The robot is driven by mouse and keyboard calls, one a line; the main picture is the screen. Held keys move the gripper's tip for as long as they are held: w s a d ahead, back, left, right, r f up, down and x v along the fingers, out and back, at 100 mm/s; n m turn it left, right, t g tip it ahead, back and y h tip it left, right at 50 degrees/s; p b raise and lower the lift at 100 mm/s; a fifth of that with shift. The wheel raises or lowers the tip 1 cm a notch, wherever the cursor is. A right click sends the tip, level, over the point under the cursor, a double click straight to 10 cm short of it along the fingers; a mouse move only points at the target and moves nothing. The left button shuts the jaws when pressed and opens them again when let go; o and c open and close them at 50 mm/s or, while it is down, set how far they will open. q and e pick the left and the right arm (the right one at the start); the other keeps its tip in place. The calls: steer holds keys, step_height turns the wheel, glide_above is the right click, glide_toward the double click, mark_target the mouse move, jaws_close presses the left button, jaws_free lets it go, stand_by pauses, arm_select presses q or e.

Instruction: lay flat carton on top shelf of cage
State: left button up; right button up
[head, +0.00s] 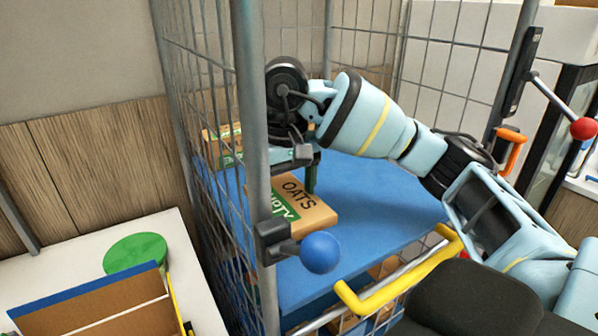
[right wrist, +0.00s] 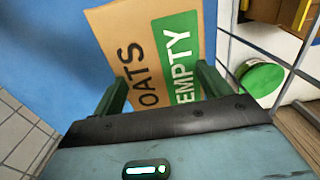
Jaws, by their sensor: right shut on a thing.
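A flat brown carton (head: 312,212) marked OATS with a green EMPTY label lies at the blue top shelf (head: 385,200) of the wire cage. It also shows in the right wrist view (right wrist: 133,28), between two green fingers. My right gripper (head: 303,180) reaches in from the right, points down and is shut on this carton. The carton looks level and low over the shelf; whether it touches the blue surface I cannot tell. The cage post hides part of its left side. My left gripper is out of view.
Another brown carton (head: 222,138) is on the shelf at the far left. The cage's mesh side and front post (head: 252,110) stand left of the arm. A yellow handle (head: 400,275) and blue knob (head: 321,252) are in front. The shelf's right part is clear.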

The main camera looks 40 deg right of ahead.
steer(key=shift+s+d, duration=0.15)
steer(key=shift+s, duration=0.05)
glide_above(325, 190)
steer(key=shift+w+f, duration=0.1)
steer(key=shift+f, duration=0.55)
step_height(325, 190, down, 3)
steer(key=shift+f+p, duration=0.15)
steer(key=shift+p, duration=0.15)
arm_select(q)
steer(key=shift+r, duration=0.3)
arm_select(e)
steer(key=shift+f, duration=0.1)
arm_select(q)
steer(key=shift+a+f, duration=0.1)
arm_select(e)
steer(key=shift+f, duration=0.1)
steer(key=shift+f, duration=0.15)
steer(key=o, duration=1)
